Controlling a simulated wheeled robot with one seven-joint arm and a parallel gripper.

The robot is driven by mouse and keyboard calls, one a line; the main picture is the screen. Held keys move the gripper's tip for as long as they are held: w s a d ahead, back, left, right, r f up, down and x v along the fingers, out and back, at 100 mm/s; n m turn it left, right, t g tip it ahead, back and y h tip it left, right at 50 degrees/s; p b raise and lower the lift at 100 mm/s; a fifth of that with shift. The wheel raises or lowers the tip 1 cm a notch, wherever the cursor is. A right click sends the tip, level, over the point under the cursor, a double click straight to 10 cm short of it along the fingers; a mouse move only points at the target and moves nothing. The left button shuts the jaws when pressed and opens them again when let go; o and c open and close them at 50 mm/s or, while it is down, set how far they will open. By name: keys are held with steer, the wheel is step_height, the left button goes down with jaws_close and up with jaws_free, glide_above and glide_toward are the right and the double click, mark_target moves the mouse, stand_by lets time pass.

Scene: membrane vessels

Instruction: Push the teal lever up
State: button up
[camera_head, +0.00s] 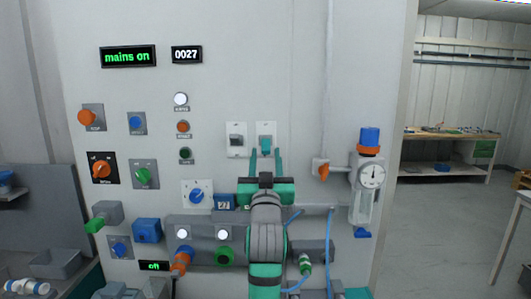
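The teal lever (266,142) sits on a pale switch plate on the grey wall panel, right of a similar plate with a grey lever (237,141). My gripper (265,155) is in front of the panel, just below the teal lever, with its two thin teal fingers pointing up. The fingers are apart and I see nothing held between them.
Knobs and buttons crowd the panel on the left, including a blue dial (196,196). An orange valve handle (322,170) and a gauge (373,176) on a clear vessel stand out on the right. Blue hoses and a grey box (317,249) lie low.

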mark_target(266, 148)
steer(key=shift+x, duration=1.3)
steer(key=shift+c, duration=0.3)
jaws_close()
steer(key=shift+r, duration=0.1)
steer(key=r+g, duration=0.1)
steer(key=g, duration=0.2)
steer(key=shift+s+r+g, duration=0.3)
steer(key=shift+r+g, duration=0.05)
steer(key=shift+g, duration=0.05)
steer(key=r+g, duration=0.1)
steer(key=g, duration=0.2)
steer(key=shift+r, duration=0.15)
steer(key=shift+w+r+g, duration=0.1)
steer(key=shift+r+g, duration=0.1)
steer(key=shift+g, duration=0.55)
steer(key=shift+w+r+g, duration=0.1)
steer(key=shift+r+g, duration=0.1)
steer(key=shift+g, duration=0.55)
